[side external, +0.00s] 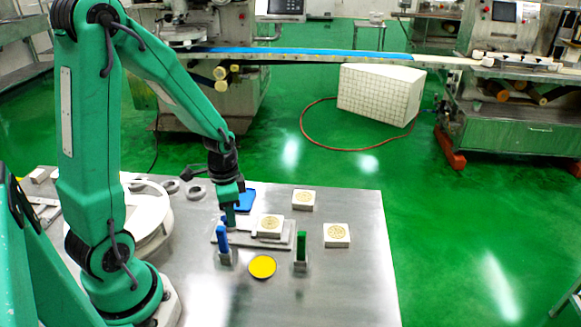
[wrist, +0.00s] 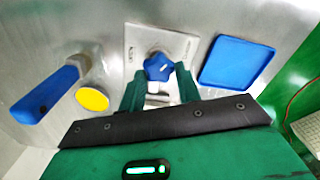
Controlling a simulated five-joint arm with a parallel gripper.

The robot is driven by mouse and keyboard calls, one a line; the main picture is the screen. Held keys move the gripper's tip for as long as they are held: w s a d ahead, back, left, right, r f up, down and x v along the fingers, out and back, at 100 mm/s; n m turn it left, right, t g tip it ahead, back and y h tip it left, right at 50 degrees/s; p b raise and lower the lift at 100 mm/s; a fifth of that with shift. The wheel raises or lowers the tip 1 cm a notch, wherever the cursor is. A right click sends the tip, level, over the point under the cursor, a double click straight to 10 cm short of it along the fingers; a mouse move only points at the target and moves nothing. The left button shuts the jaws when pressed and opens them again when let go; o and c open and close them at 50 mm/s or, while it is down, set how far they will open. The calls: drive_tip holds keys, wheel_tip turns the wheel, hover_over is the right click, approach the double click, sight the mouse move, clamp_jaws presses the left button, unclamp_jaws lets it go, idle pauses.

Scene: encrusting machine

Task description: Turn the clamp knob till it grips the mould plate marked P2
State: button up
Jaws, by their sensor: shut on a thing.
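My gripper (side external: 229,218) points down at the left end of a grey clamp fixture (side external: 284,242) on the steel table. In the wrist view its two green fingers (wrist: 159,82) stand either side of a blue lobed clamp knob (wrist: 158,66) and are shut on it. The knob is hidden behind my gripper in the side view. A cream mould plate (side external: 270,226) with a round gold pattern lies on the fixture, just right of my gripper. Two similar plates lie apart from it, one behind (side external: 303,201) and one to the right (side external: 337,236). No P2 mark is readable.
A blue tray (side external: 246,201) lies close behind my gripper. The table's right front is clear.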

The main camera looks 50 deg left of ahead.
idle(0.3)
drive_tip(key=o, duration=1)
drive_tip(key=shift+r, duration=0.1)
drive_tip(key=shift+r, duration=3.85)
